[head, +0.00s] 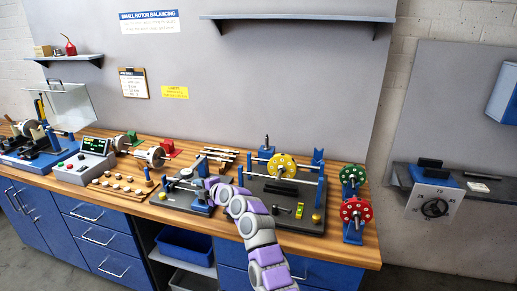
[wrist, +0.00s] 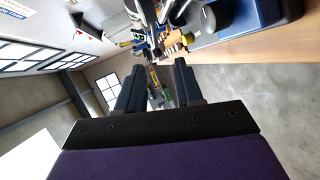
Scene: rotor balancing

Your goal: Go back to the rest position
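My purple-and-white arm reaches up from the bottom of the head view, and its end (head: 212,184) is over the middle of the wooden bench (head: 145,183). My gripper's fingers are hard to make out there against a small grey-and-blue fixture (head: 183,203). In the wrist view my gripper (wrist: 160,70) has its two dark fingers apart, with a clear gap and nothing seen held between them. A yellow rotor (head: 283,165) sits on its shaft across a dark balancing stand (head: 290,217), to the right of the arm's end.
Green (head: 352,176) and red (head: 356,210) rotors hang on a blue stand at the bench's right end. A grey control box (head: 86,163) and small parts stand left. A wall shelf (head: 298,18) runs above. Floor right of the bench is clear.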

